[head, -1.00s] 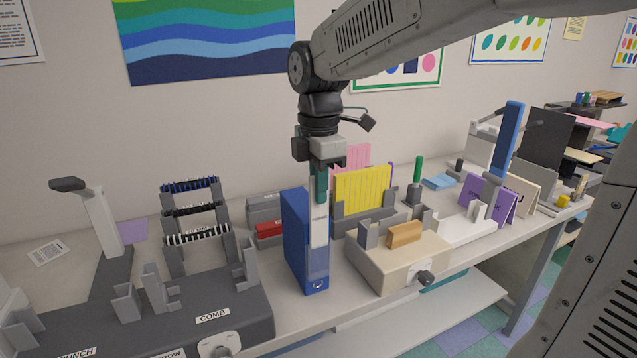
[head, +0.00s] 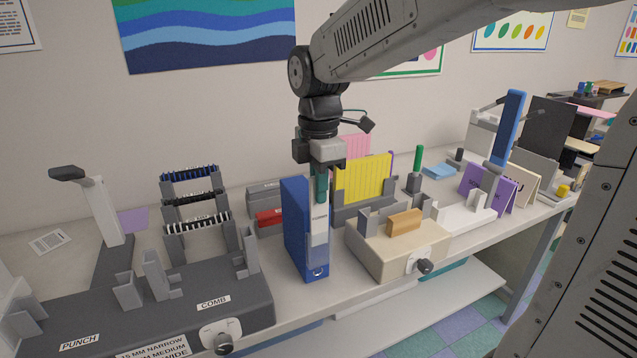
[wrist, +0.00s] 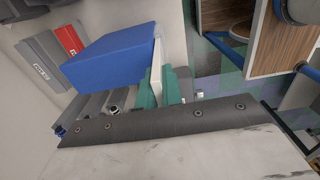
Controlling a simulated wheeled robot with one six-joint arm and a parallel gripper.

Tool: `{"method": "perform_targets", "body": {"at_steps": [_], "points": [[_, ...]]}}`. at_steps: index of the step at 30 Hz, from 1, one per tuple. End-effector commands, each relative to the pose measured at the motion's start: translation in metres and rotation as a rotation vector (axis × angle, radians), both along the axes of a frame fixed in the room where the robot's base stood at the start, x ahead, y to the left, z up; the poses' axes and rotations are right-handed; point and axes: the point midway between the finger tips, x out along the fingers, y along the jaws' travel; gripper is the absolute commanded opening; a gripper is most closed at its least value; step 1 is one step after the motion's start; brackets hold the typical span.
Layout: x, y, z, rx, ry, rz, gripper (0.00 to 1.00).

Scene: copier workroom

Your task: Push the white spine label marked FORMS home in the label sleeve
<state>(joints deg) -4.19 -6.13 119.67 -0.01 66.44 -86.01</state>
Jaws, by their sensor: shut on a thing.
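A blue binder (head: 296,228) stands upright near the front edge of the bench, its spine facing forward. A clear label sleeve (head: 317,258) runs down the lower spine. The white spine label (head: 319,218) stands upright at the spine, its lower part apparently inside the sleeve. My gripper (head: 320,190) is shut on the label's upper end with teal fingertips, above the sleeve. In the wrist view, the fingers (wrist: 158,88) are on both sides of the white label (wrist: 157,65), beside the blue binder (wrist: 108,62). The FORMS lettering is not readable.
A dark grey punch and comb machine (head: 150,310) is at left. A beige machine with a knob (head: 385,252) stands close right of the binder. Yellow sheets (head: 362,180) in a grey holder and a red box (head: 268,217) are behind. Bench in front of the binder is narrow.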

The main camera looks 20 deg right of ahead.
Motion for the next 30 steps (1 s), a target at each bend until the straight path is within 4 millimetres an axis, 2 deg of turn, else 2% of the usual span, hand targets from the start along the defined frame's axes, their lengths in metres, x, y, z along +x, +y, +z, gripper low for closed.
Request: {"method": "perform_targets", "body": {"at_steps": [27,30], "points": [[0.000,0.000,-0.023,0.000,0.001,0.000,0.00],[0.000,0.000,-0.023,0.000,0.000,0.000,0.30]]}}
